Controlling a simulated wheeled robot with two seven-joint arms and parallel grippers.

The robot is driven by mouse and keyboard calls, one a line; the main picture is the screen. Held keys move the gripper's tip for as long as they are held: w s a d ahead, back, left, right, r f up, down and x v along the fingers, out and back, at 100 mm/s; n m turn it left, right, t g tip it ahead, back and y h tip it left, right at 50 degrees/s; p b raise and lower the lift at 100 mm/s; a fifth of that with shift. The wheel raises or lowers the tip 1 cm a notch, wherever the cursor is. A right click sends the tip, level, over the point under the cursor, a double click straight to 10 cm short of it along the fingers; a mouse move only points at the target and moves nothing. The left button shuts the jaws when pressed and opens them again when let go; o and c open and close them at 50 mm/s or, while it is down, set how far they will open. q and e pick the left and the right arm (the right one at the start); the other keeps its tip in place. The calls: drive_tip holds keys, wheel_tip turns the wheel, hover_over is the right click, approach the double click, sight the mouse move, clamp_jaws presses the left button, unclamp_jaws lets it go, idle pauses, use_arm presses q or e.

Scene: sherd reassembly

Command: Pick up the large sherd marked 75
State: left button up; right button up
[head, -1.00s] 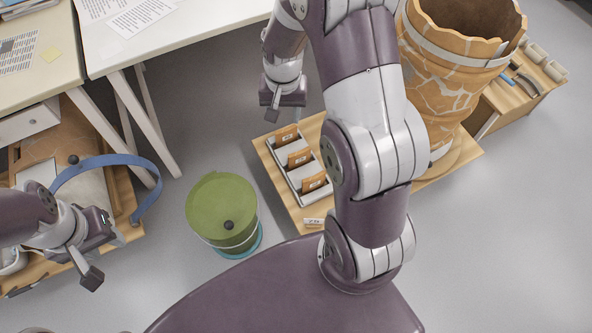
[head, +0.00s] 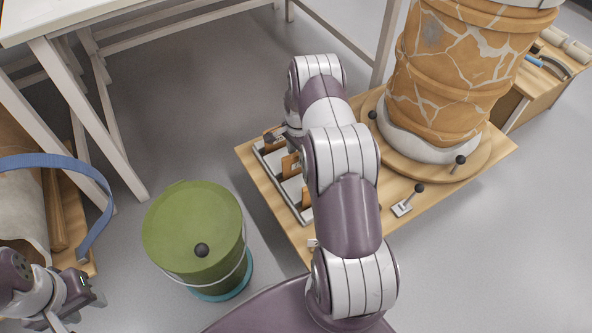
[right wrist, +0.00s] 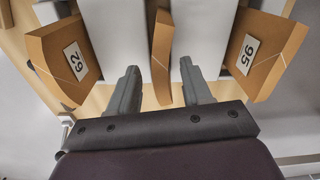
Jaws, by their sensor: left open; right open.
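A tray (head: 262,155) of upright tan sherds stands on the low wooden table, partly hidden by my right arm. In the right wrist view a middle sherd (right wrist: 162,50) is seen edge-on, its label out of sight. My right gripper (right wrist: 160,78) is open, with one finger on each side of this sherd and gaps visible. I read no 75. My left gripper (head: 85,300) is open and empty at lower left.
A large patched vessel (head: 450,80) stands on a round board at the right of the table (head: 290,235). A green lidded bucket (head: 195,225) stands on the floor to the left. A blue strap (head: 95,195) and white table legs (head: 85,120) are further left.

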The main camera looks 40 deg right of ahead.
sight(298, 161)
wheel_tip(298, 161, down, 5)
drive_tip(key=b, duration=0.3)
drive_tip(key=shift+w+d+b, duration=0.1)
drive_tip(key=shift+b, duration=0.2)
drive_tip(key=shift+r, duration=0.1)
clamp_jaws()
drive_tip(key=shift+r, duration=0.1)
